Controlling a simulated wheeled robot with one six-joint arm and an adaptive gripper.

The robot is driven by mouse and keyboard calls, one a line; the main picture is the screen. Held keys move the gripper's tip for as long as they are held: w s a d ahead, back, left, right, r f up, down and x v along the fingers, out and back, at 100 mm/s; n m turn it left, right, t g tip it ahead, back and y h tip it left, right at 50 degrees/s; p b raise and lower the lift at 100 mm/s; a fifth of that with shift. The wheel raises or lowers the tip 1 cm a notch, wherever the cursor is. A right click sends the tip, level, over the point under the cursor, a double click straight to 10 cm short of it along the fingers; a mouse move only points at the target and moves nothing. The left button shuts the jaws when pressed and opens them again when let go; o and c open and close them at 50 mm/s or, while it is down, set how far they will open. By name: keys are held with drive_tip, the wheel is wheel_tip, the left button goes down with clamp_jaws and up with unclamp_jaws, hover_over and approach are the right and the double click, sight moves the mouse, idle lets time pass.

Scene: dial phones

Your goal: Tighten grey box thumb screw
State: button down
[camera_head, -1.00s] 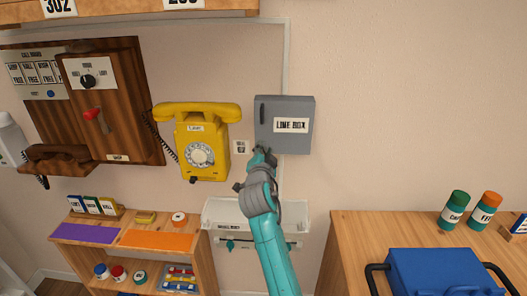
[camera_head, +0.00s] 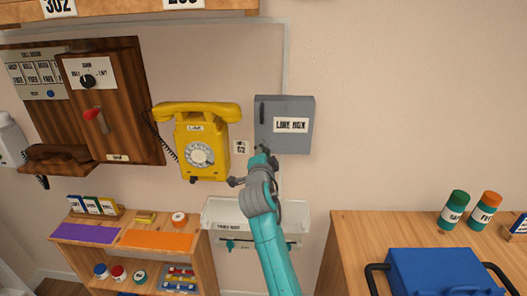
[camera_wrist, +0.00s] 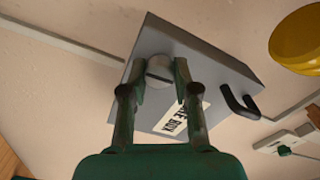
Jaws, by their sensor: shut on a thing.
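The grey line box (camera_head: 284,110) hangs on the wall to the right of the yellow phone. Its lid looks closed, with a white LINE BOX label and a dark handle. In the wrist view the box (camera_wrist: 215,78) appears tilted. A pale round thumb screw (camera_wrist: 159,68) sits near its edge, between my fingertips. My gripper (camera_wrist: 161,74) is shut on the screw. In the head view my gripper (camera_head: 262,156) is at the box's lower left corner and the screw cannot be made out there.
The yellow dial phone (camera_head: 200,150) hangs close on the left of my gripper. A white wall tray (camera_head: 222,213) is below, partly behind my arm. A low wooden shelf (camera_head: 205,255) stands at lower left, and a wooden counter (camera_head: 350,235) at right holds a blue case (camera_head: 440,270).

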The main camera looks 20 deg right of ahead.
drive_tip(key=c, duration=0.9)
unclamp_jaws()
drive_tip(key=shift+o, duration=0.2)
drive_tip(key=v, duration=1.2)
